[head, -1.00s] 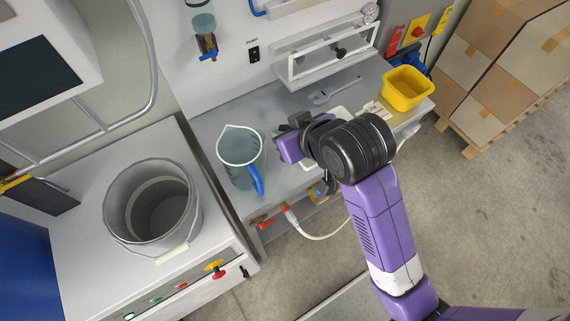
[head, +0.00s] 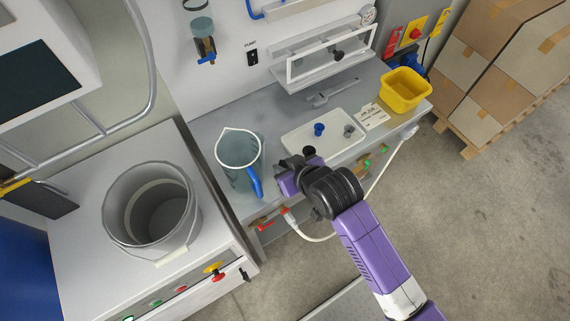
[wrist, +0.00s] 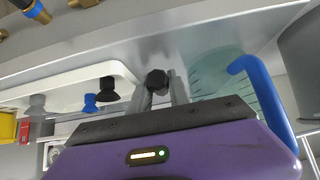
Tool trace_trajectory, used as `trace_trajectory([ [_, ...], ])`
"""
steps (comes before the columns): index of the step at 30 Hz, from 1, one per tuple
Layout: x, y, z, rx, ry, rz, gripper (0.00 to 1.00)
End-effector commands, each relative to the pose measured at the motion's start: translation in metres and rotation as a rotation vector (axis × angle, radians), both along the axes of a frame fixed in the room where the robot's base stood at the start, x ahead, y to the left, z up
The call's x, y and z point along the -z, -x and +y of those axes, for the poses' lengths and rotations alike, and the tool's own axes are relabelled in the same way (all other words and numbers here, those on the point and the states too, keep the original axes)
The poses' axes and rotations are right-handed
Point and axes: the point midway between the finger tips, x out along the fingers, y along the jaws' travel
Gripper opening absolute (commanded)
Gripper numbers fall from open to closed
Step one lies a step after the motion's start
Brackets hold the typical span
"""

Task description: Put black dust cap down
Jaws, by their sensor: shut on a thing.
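My gripper (wrist: 159,90) is shut on a small black round piece, which I take to be the black dust cap (wrist: 157,79); it shows between the two fingers in the wrist view. In the head view my gripper (head: 287,170) is at the bench's front edge, between the jug and the white tray (head: 345,140), and hides the held piece. Another black knob-shaped piece (head: 309,151) is at the tray's near left corner; it also shows in the wrist view (wrist: 108,90). A blue piece (head: 319,129) and a grey piece (head: 348,131) stand on the tray.
A clear jug with a blue handle (head: 239,150) stands just left of my gripper. A wrench (head: 335,92), a label card (head: 371,115) and a yellow bin (head: 405,90) lie further right. Valves and a white hose (head: 385,170) are along the bench front.

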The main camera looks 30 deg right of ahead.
Motion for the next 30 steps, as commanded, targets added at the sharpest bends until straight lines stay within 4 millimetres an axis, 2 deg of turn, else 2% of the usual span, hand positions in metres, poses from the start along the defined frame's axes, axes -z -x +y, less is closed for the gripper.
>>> trace_trajectory([
  [22, 0.013, 0.0, 0.0, 0.0, 0.0, 0.003, 0.0],
  [23, 0.013, 0.001, 0.0, 0.0, 0.0, 0.004, 0.26],
  [25, 0.014, 0.001, 0.0, 0.0, 0.0, 0.005, 0.4],
  [26, 0.014, 0.001, 0.0, 0.0, 0.0, 0.006, 0.44],
  [30, 0.015, 0.002, 0.002, -0.003, -0.001, 0.009, 0.44],
])
